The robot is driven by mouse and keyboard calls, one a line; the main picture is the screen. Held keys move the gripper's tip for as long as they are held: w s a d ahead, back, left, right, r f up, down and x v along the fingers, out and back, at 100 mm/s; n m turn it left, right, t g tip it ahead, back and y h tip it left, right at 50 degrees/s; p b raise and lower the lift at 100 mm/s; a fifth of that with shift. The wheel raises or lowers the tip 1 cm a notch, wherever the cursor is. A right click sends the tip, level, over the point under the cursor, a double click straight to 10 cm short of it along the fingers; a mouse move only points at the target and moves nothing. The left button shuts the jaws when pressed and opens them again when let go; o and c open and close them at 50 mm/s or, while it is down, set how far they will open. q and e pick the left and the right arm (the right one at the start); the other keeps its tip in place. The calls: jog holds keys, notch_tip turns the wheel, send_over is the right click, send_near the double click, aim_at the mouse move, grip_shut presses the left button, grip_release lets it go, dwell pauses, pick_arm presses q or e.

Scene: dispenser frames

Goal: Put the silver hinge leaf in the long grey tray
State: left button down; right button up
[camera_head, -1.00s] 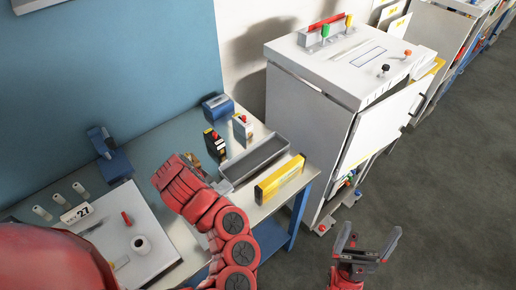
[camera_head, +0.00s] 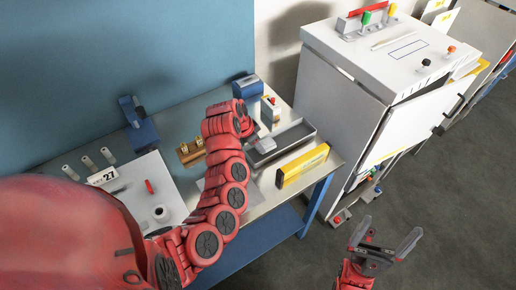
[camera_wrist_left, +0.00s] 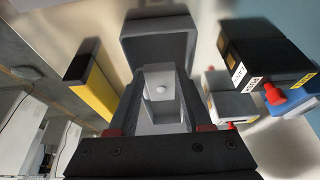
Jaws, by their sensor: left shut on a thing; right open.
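The silver hinge leaf (camera_wrist_left: 160,88) shows in the left wrist view as a pale grey piece with a small round mark, between the fingers of my left gripper (camera_wrist_left: 160,122), which is shut on it. In the head view the leaf (camera_head: 265,145) is over the left part of the long grey tray (camera_head: 299,132). The tray's far end (camera_wrist_left: 160,27) lies beyond the leaf in the left wrist view. I cannot tell whether the leaf touches the tray. My left gripper (camera_head: 256,138) is partly hidden by its arm. My right gripper (camera_head: 385,245) is open and empty, off the table.
A yellow-faced block (camera_head: 303,165) lies along the tray's front side. A blue box (camera_head: 247,87) and a small pale box (camera_head: 270,108) stand behind it. Brass pieces (camera_head: 191,151) are left of my arm. A white cabinet (camera_head: 345,110) stands right of the table.

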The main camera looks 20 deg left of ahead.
pick_arm(q)
jog(key=shift+w, duration=0.2)
jog(key=shift+f, duration=0.2)
jog(key=shift+f+p, duration=0.8)
jog(key=shift+p, duration=0.2)
jog(key=shift+f+p, duration=0.3)
jog(key=shift+f, duration=0.6)
jog(key=c, duration=0.6)
grip_release()
jog(key=shift+f, duration=0.1)
